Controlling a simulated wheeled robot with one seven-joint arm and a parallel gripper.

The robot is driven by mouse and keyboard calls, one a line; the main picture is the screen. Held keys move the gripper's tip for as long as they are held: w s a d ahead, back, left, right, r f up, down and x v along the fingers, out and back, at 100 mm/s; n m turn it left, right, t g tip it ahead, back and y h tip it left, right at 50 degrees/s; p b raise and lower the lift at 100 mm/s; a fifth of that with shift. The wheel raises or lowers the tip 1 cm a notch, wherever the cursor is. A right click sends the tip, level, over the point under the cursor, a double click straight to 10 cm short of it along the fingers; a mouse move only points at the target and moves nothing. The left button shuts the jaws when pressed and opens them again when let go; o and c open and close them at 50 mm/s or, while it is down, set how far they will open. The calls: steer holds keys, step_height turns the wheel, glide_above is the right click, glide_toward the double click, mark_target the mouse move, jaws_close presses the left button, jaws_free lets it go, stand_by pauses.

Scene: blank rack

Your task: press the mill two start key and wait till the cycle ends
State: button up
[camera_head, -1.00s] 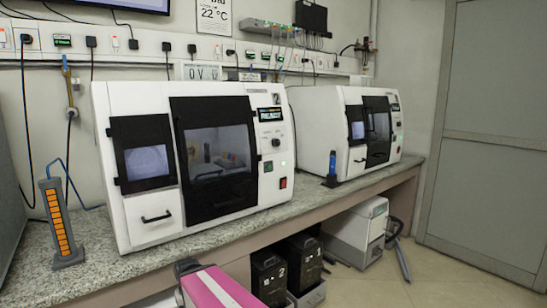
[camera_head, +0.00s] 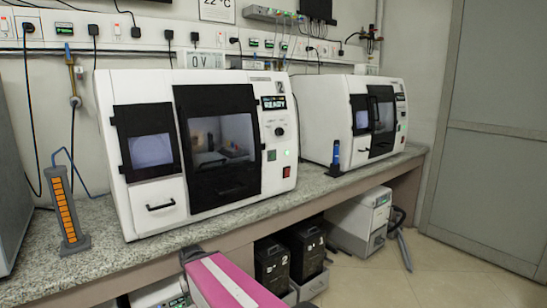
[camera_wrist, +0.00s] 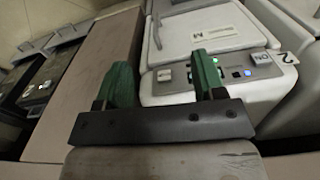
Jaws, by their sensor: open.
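The nearer white mill (camera_head: 155,222) stands on the bench, with a 2 at its upper right. Its display (camera_head: 273,102) reads READY. A green square key (camera_head: 271,155) sits low on its right panel, beside a lit green lamp (camera_head: 287,152) and above a red switch (camera_head: 287,172). Key lettering is too small to read. In the wrist view my gripper (camera_wrist: 157,82) is open and empty, its green fingers over a white unit (camera_wrist: 180,98) with a 2 tag, a pale key, a green lamp and a blue lamp. I cannot tell which machine that is.
A second, similar mill (camera_head: 315,130) stands farther right. A blue-black handheld item (camera_head: 335,158) stands between the mills, and a grey-orange rack (camera_head: 66,212) at left. Black boxes (camera_head: 272,262) and a white unit (camera_head: 360,222) are under the bench.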

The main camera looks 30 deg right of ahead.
jaws_close()
stand_by(1.8)
